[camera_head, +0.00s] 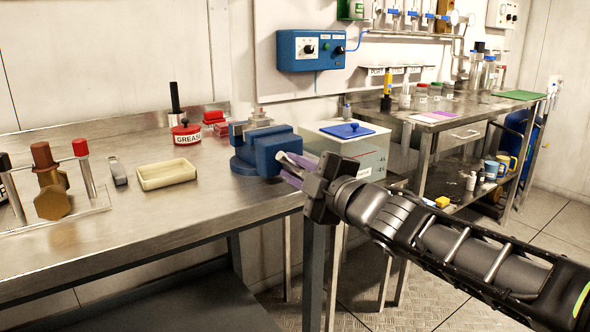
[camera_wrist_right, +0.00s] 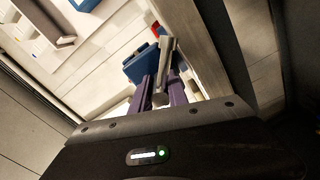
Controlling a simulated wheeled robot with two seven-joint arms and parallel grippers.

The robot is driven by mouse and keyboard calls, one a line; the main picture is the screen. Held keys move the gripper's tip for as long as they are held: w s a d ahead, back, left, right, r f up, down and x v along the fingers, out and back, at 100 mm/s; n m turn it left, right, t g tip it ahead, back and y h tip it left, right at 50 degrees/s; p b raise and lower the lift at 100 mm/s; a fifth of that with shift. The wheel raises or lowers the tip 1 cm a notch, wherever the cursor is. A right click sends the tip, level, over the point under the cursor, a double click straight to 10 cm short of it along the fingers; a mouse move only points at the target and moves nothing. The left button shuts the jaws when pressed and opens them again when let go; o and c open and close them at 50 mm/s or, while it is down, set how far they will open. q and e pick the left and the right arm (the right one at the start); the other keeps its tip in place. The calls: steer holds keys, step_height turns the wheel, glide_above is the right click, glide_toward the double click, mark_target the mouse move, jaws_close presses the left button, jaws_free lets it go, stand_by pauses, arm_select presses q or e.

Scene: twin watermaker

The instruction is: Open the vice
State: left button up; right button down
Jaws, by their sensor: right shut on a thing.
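The blue vice (camera_head: 262,146) is mounted at the right front edge of the steel bench. It also shows in the wrist view (camera_wrist_right: 141,66), just beyond my fingers. My right gripper (camera_head: 288,170) reaches in from the right at the vice's front end. Its purple fingers are closed on the grey vice handle (camera_wrist_right: 166,62), which runs between them in the wrist view. The fingers partly hide the handle and the screw end of the vice. How far apart the vice jaws stand is hard to tell. My left gripper is not in view.
On the bench stand a grease tin (camera_head: 186,134), a shallow cream tray (camera_head: 166,174) and a rack with a brass fitting (camera_head: 52,190). The bench front is clear.

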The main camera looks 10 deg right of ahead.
steer(key=shift+f, duration=0.15)
steer(key=c, duration=1.3)
jaws_free()
steer(key=shift+s+d+r+p, duration=0.2)
steer(key=shift+s+r+p, duration=0.1)
steer(key=shift+s, duration=0.2)
steer(key=p+v, duration=0.2)
steer(key=v, duration=0.4)
steer(key=shift+s+f, duration=0.2)
steer(key=shift+s, duration=0.1)
